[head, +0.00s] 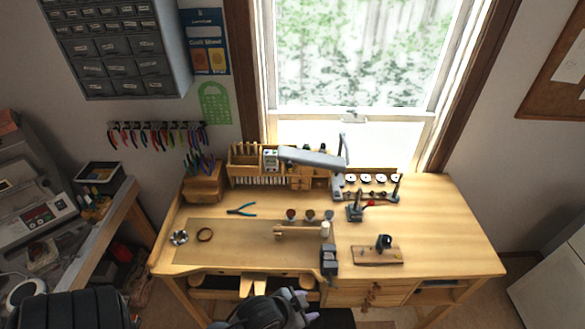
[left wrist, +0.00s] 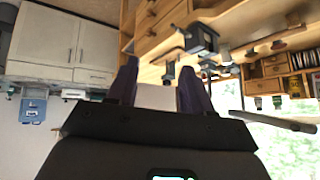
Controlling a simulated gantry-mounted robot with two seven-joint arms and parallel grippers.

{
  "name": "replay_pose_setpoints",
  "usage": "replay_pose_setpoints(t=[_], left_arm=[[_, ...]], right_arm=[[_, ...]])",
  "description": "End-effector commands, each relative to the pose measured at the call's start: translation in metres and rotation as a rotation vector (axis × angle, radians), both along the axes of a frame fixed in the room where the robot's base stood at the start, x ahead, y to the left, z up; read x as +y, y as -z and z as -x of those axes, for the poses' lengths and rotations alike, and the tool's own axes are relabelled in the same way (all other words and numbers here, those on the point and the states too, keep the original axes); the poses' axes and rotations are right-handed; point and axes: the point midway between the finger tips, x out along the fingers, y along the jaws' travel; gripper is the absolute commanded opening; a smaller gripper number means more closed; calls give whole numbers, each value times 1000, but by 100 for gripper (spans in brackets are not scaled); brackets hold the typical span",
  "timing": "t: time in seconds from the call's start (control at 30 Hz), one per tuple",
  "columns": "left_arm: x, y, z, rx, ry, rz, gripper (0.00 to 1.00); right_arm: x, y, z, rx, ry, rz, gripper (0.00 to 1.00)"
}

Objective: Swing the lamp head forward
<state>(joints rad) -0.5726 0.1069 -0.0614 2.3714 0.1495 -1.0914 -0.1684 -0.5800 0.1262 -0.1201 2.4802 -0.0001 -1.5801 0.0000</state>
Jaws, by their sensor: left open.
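The desk lamp stands at the back of the workbench in the head view. Its long grey lamp head (head: 313,158) reaches out to the left from a jointed arm (head: 345,150), above the small wooden organizer. The lamp head also shows at the right in the left wrist view (left wrist: 273,121), which is turned over. My left gripper (head: 300,297) is low in front of the bench's front edge, well apart from the lamp. Its two dark fingers stand apart with nothing between them in the left wrist view (left wrist: 159,88). My right gripper is not seen.
A wooden organizer (head: 245,165) stands behind. The bench's right side is mostly clear.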

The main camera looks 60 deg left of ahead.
Motion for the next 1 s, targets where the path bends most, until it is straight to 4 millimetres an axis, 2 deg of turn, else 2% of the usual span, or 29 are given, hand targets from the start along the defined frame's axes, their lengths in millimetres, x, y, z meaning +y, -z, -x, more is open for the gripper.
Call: replay_pose_setpoints(t=[0.03, 0.07, 0.1, 0.17, 0.2, 0.3, 0.4, 0.53, 0.8, 1.0], left_arm=[[28, 3, -23, -99, -66, -33, 50], [47, 2, -37, -165, -110, -58, 50], [76, -2, -55, -256, -175, -98, 50], [123, -11, -78, -393, -288, -169, 50], [157, -19, -89, -484, -373, -222, 50], [232, -38, -102, -662, -597, -341, 50], [275, -47, -105, -751, -770, -383, 50], [299, -53, -116, -792, -897, -344, 50], [304, -84, -141, -870, -949, -280, 50], [321, -89, -154, -875, -949, -279, 50]], right_arm=[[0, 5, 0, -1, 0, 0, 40], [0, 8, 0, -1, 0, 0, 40], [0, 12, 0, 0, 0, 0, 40], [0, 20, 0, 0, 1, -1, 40], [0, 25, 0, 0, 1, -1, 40], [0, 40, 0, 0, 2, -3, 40], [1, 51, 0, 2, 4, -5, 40], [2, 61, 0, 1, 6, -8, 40], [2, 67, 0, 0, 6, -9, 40], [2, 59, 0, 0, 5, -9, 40]])
